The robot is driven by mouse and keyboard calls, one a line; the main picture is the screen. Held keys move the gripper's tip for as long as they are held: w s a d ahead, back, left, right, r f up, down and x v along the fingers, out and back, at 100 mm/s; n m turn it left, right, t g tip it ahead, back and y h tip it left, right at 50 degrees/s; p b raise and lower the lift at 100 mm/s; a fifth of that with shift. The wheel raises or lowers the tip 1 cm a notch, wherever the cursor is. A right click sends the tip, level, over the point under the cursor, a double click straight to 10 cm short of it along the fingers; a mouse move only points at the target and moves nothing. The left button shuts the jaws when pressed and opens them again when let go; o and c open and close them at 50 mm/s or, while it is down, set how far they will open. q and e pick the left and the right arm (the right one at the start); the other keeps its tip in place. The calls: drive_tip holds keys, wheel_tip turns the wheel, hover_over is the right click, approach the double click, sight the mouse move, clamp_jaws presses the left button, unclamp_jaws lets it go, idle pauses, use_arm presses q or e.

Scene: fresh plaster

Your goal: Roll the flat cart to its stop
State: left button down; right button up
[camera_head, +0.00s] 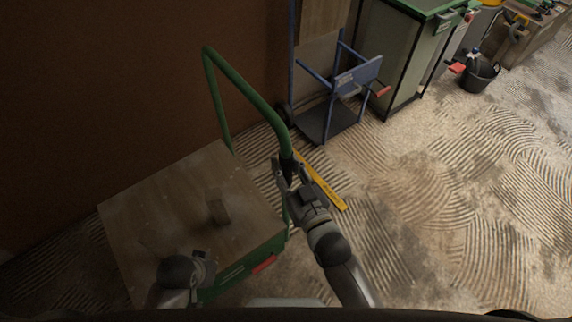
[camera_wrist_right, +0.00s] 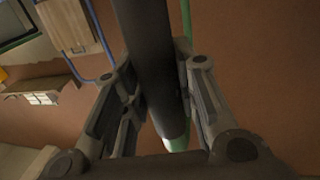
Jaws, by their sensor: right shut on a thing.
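The flat cart has a brown wooden deck (camera_head: 150,200) with a green frame and a tall green push handle (camera_head: 232,78). It stands at the lower left, beside the brown wall. My right gripper (camera_head: 288,172) is shut on the dark sleeve at the near end of the handle. In the right wrist view the dark sleeve (camera_wrist_right: 150,60) passes between the two fingers (camera_wrist_right: 160,105). A yellow bar (camera_head: 328,188) lies on the floor just right of the cart.
A small wooden block (camera_head: 217,206) sits on the deck. A blue hand truck (camera_head: 340,95) stands by the wall behind the yellow bar. A grey-and-green cabinet (camera_head: 400,55) and a black bucket (camera_head: 478,77) are farther right. The streaked floor (camera_head: 450,200) at right is open.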

clamp_jaws()
